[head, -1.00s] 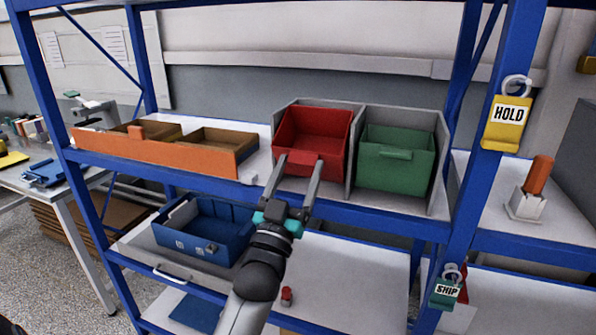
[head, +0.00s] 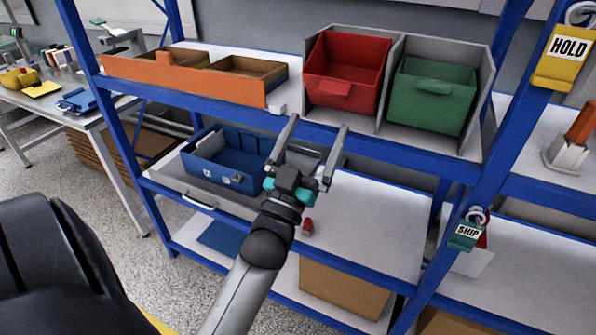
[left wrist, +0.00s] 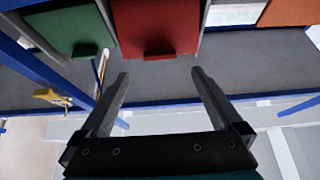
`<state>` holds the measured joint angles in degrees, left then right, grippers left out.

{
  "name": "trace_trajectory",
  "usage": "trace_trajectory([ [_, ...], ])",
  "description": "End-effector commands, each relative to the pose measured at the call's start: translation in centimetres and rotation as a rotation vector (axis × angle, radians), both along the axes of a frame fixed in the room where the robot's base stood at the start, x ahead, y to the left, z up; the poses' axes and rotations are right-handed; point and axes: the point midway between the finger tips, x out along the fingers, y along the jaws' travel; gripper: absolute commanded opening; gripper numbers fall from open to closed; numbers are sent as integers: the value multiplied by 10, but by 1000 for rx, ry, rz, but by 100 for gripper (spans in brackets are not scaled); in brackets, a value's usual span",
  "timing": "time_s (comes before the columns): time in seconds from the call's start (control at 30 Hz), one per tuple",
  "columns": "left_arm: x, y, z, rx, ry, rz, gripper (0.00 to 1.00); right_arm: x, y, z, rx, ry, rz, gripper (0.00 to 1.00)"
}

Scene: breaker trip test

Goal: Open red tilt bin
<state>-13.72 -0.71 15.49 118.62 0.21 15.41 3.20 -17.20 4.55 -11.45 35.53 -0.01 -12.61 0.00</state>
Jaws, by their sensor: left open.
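The red tilt bin (head: 347,68) sits in a grey housing on the upper shelf, beside the green bin (head: 431,95). It is tilted outward, with its open top and inside showing and its handle (head: 335,88) at the front. My left gripper (head: 318,123) is open and empty, below and in front of the red bin and apart from it. In the left wrist view the red bin (left wrist: 157,25) is ahead, beyond the spread fingers (left wrist: 160,75); its handle (left wrist: 158,55) shows at its edge. My right gripper is not in view.
An orange-fronted tray (head: 180,79) stands left on the upper shelf. A blue bin (head: 215,172) and a small red object (head: 308,227) are on the shelf below. Blue posts frame the rack; a yellow HOLD tag (head: 562,55) hangs on the right post.

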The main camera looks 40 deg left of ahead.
Motion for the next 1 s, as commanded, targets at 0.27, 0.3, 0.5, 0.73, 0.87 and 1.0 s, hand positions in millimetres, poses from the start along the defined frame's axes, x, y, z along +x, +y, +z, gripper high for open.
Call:
trace_trajectory([
  [0.27,-42,-10,-27,-2,5,-1,100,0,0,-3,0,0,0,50],
  [0.3,-46,-11,-29,-2,3,-1,100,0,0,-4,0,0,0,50],
  [0.5,-63,-15,-39,-1,1,-1,100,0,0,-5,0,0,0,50],
  [0.73,-68,-16,-41,-1,-1,-1,100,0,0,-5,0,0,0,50],
  [0.87,-67,-16,-40,-1,-1,-1,100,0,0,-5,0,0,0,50],
  [1.0,-67,-16,-41,-1,-1,-1,100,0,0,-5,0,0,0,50],
])
